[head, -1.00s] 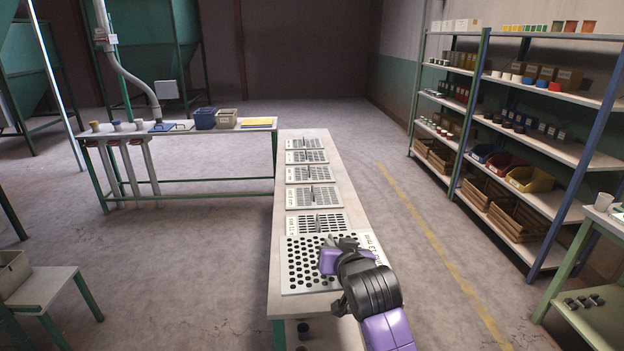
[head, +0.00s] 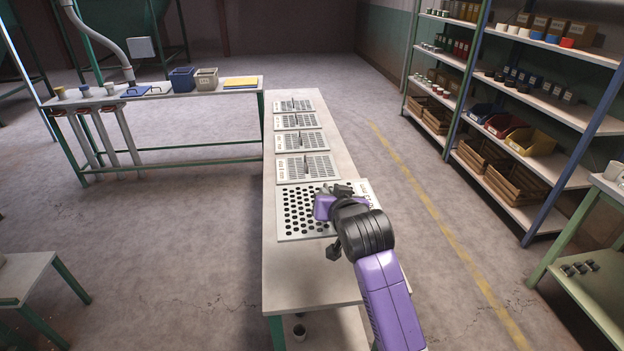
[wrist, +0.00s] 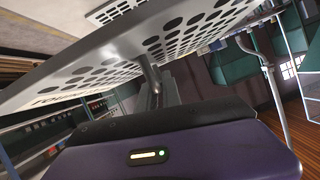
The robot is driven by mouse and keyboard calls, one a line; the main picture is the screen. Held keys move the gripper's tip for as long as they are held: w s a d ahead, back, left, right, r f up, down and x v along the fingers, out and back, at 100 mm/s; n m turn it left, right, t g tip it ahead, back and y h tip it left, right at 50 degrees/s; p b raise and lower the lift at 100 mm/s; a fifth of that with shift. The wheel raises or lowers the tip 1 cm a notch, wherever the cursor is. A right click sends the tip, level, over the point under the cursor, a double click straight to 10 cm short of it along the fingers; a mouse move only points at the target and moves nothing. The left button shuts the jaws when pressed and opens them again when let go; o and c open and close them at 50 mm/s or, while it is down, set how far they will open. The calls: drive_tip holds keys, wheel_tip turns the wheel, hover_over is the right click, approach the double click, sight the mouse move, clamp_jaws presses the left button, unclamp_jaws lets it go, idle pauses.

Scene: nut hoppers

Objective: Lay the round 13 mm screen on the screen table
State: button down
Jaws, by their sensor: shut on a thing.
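The round 13 mm screen (head: 300,218) is a pale grey square plate with rows of round holes. Its label at the right edge is partly hidden by my gripper (head: 341,193). My gripper is shut on the screen's upright handle, and in the wrist view the gripper (wrist: 156,88) meets the perforated plate (wrist: 95,72) at that handle. In the head view the plate is over the long pale table (head: 305,277). How far it is above the tabletop is hard to tell.
Several other screens with handles lie in a row along the table behind, the nearest (head: 307,166) close to the held plate. The table's near end is bare. A bench (head: 150,97) with bins stands at back left, and shelves (head: 530,120) stand at right.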

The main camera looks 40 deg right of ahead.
wheel_tip(320, 180, down, 20)
drive_tip(key=shift+r, duration=0.1)
idle(0.5)
drive_tip(key=c, duration=1.5)
unclamp_jaws()
drive_tip(key=v, duration=1.2)
drive_tip(key=shift+b, duration=0.4)
